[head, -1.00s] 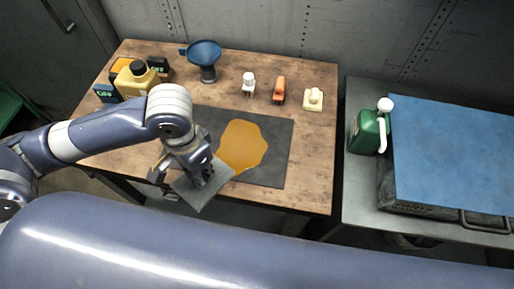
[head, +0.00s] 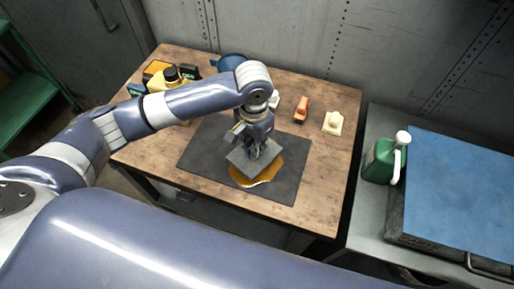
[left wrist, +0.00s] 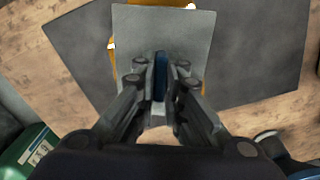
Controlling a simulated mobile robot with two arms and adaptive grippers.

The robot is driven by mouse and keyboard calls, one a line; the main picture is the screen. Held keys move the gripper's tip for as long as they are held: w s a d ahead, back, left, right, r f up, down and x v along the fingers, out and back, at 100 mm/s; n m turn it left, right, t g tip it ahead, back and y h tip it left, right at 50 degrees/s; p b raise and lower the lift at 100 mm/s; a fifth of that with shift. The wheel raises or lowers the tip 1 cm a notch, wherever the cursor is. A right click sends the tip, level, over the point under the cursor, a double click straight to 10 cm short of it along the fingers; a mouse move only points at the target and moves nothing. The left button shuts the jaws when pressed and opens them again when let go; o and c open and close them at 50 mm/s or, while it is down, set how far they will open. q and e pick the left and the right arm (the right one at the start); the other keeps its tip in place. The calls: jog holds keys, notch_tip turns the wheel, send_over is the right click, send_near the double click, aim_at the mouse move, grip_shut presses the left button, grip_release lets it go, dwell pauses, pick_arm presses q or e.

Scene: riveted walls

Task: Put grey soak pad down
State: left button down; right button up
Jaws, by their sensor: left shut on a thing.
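The grey soak pad (head: 250,160) is a flat square with a blue grip on top. My left gripper (head: 261,147) is shut on that grip, which shows between the fingers (left wrist: 160,75) in the left wrist view. The pad is over the orange-brown puddle (head: 271,171) and hides much of it; some orange shows around its edges. The puddle lies on a dark mat (head: 293,165). I cannot tell whether the pad touches the puddle or hangs just above it. My right gripper is not in view.
The wooden table (head: 325,190) also bears a yellow bottle (head: 163,87), a blue funnel (head: 232,63) partly hidden by my arm, an orange item (head: 301,108) and a cream item (head: 333,122). A green jug (head: 380,161) and a blue-topped case (head: 465,175) stand on the right bench.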

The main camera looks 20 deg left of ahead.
pick_arm(q)
jog(key=shift+w+d, duration=0.2)
jog(key=shift+w, duration=0.3)
notch_tip(320, 180, down, 4)
jog(key=shift+r+p, duration=0.25)
jog(key=shift+p, duration=0.3)
jog(key=shift+f, duration=0.2)
jog(key=c, duration=1.7)
grip_release()
jog(key=shift+s, duration=0.1)
jog(key=shift+r, duration=0.15)
jog(key=shift+r, duration=0.35)
notch_tip(320, 180, up, 11)
jog(key=shift+r+b, duration=0.2)
jog(key=shift+b, duration=0.75)
